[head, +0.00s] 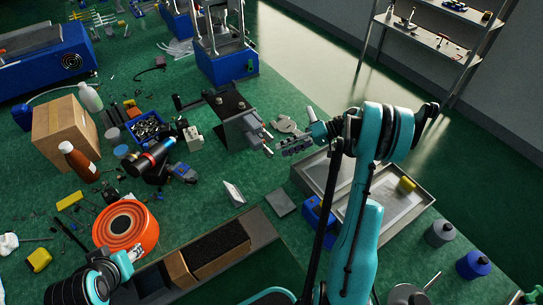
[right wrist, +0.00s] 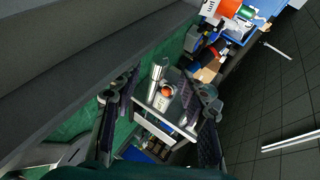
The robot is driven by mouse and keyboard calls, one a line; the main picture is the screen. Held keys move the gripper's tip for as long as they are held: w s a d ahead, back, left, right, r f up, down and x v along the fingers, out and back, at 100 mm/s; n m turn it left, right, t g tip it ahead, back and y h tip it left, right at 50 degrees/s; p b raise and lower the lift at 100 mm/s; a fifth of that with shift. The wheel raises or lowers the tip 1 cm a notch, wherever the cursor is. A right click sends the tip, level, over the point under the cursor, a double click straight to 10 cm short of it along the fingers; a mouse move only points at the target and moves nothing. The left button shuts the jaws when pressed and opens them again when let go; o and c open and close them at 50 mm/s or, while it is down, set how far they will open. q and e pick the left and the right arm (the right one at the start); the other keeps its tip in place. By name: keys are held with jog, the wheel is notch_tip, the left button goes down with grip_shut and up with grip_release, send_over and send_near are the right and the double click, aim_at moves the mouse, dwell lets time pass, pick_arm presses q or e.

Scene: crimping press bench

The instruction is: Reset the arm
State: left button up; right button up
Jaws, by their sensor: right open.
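My right arm, teal and black, rises from the lower right of the head view and bends left at its elbow. My right gripper (head: 280,140) is open beside the black press-like device (head: 236,118) on the green bench; I cannot tell whether they touch. In the right wrist view its two fingers (right wrist: 163,97) stand wide apart with nothing held between them. My left arm shows at the lower left of the head view. Its gripper (head: 128,258) is partly visible near the orange ring-shaped part (head: 125,229), and its jaw state is unclear.
A cardboard box (head: 66,133), a red-brown bottle (head: 78,161) and scattered tools crowd the left. A grey tray (head: 409,215) lies beside my right arm. A long bin (head: 262,228) crosses the front. A metal shelf (head: 432,35) stands back right, with bare floor before it.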

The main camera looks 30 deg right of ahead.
jog(key=shift+v, duration=1)
